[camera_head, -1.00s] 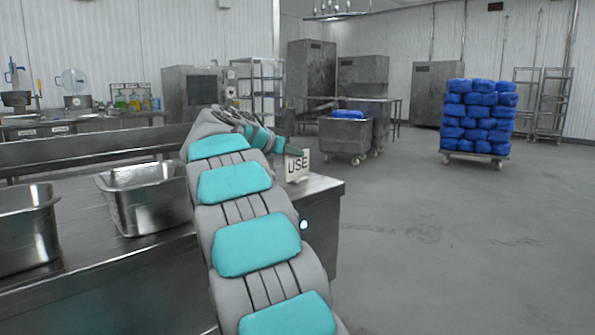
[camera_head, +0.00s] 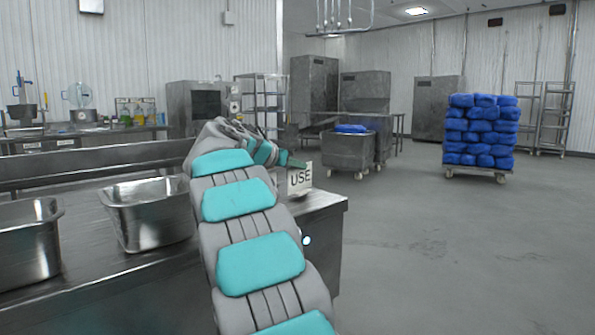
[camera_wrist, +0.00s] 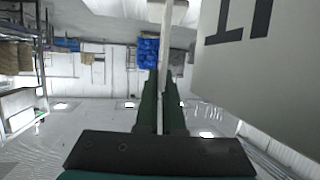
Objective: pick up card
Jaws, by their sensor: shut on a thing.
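The card (camera_head: 301,178) is a small white upright sign with the black letters USE. It stands over the far right end of the steel table; I cannot tell whether its foot touches the top. My gripper (camera_head: 296,163) is at its upper left edge, at the end of my outstretched arm. In the wrist view my gripper's two dark green fingers (camera_wrist: 163,105) are closed on a thin white part of the card. The card's lettered face (camera_wrist: 262,75) fills the upper right there, partly out of frame.
The steel table (camera_head: 322,202) runs along the left, with two open metal pans, one nearer (camera_head: 28,245) and one farther (camera_head: 150,213). A grey cart (camera_head: 347,152) and a blue stack on a trolley (camera_head: 480,132) stand beyond. The floor at right is clear.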

